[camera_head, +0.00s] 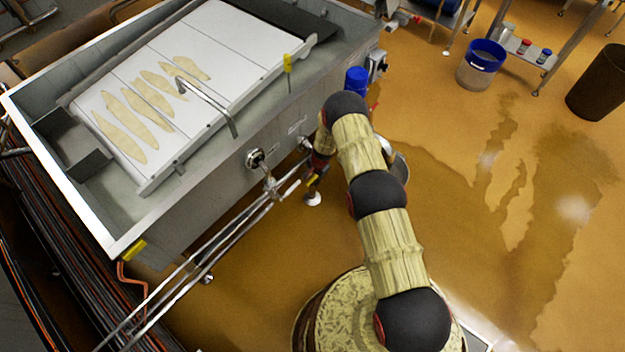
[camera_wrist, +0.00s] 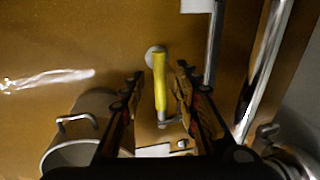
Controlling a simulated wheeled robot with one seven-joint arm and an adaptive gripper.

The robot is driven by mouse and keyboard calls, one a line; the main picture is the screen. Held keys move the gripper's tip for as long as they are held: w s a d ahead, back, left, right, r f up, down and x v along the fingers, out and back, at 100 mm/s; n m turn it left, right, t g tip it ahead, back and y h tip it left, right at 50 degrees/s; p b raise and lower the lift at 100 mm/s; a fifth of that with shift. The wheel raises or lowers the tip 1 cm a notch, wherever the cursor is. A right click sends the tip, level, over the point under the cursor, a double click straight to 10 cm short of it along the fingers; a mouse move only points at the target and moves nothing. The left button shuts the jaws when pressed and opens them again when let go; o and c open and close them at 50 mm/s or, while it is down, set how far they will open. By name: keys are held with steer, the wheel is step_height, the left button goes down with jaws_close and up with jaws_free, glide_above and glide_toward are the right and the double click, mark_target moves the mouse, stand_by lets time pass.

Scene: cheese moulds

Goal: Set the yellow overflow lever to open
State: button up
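In the wrist view, the yellow lever (camera_wrist: 159,82) runs lengthwise between the two fingers of my gripper (camera_wrist: 158,74). A gap shows on each side of the lever, so the fingers appear apart from it. In the head view, my gripper (camera_head: 318,168) is low beside the vat's front wall, near the pipes, mostly hidden by my arm.
The steel vat (camera_head: 215,190) has a white board (camera_head: 190,65) with several pale pieces inside. Metal pipes (camera_head: 215,240) run along its front. In the wrist view, a metal bucket (camera_wrist: 85,125) stands left and pipes (camera_wrist: 268,60) pass right. The wet brown floor (camera_head: 500,230) is open at right.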

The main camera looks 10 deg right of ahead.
steer(key=shift+c, duration=1)
jaws_close()
steer(key=shift+f, duration=0.1)
